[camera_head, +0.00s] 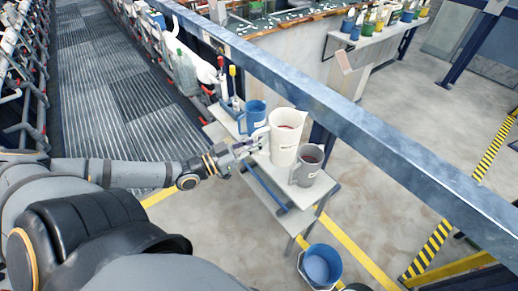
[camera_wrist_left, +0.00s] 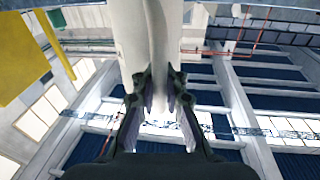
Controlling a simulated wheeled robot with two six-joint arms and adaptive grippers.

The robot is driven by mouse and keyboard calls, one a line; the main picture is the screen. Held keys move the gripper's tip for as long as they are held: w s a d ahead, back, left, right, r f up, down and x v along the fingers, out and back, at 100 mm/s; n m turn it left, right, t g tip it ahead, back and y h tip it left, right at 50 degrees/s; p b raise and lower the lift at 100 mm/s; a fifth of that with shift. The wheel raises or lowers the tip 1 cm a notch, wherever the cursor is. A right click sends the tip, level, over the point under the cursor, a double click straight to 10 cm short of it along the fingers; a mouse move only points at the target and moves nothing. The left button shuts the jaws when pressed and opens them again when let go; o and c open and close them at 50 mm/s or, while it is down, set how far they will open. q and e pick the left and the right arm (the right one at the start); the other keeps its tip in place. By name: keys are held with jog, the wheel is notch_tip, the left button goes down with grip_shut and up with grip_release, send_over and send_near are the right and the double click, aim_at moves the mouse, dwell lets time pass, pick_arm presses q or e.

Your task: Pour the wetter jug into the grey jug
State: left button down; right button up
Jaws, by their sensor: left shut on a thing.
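A tall white jug (camera_head: 285,146) with a small label and reddish liquid inside is upright at the middle of the small bench. My left gripper (camera_head: 264,139) is shut on its handle side. In the left wrist view the fingers (camera_wrist_left: 160,90) close on the pale handle of the white jug (camera_wrist_left: 131,38). The label is too small to read. The grey jug (camera_head: 303,178) stands just to the right of the white jug, upright, with dark reddish content. I cannot tell whether the white jug's base touches the bench. My right gripper is not in view.
A blue jug (camera_head: 254,112) stands left of the white jug on the grey bench (camera_head: 258,192). Bottles with red and yellow tops (camera_head: 229,84) stand behind it. A blue beam (camera_head: 350,118) runs close behind the bench. A blue bucket (camera_head: 322,267) is on the floor in front.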

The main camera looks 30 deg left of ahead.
pick_arm(q)
jog(key=shift+w+d+r, duration=0.1)
jog(key=shift+w, duration=0.05)
jog(key=shift+s+a+r, duration=0.1)
jog(key=shift+s+a, duration=0.2)
jog(key=shift+s, duration=0.1)
jog(key=w+p, duration=0.1)
jog(key=w+d+r+g+y+p, duration=0.1)
jog(key=w+d+g+p, duration=0.1)
jog(key=shift+w+d+r+p, duration=0.15)
jog(key=shift+d+r+p, duration=0.1)
jog(key=shift+r+p, duration=0.05)
notch_tip(320, 180, down, 6)
jog(key=shift+f+m+g+y+b, duration=0.1)
jog(key=shift+m+g+y+b, duration=0.2)
jog(key=shift+g+y+b, duration=0.7)
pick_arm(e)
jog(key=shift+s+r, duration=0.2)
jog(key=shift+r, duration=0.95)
pick_arm(q)
jog(key=shift+p, duration=0.3)
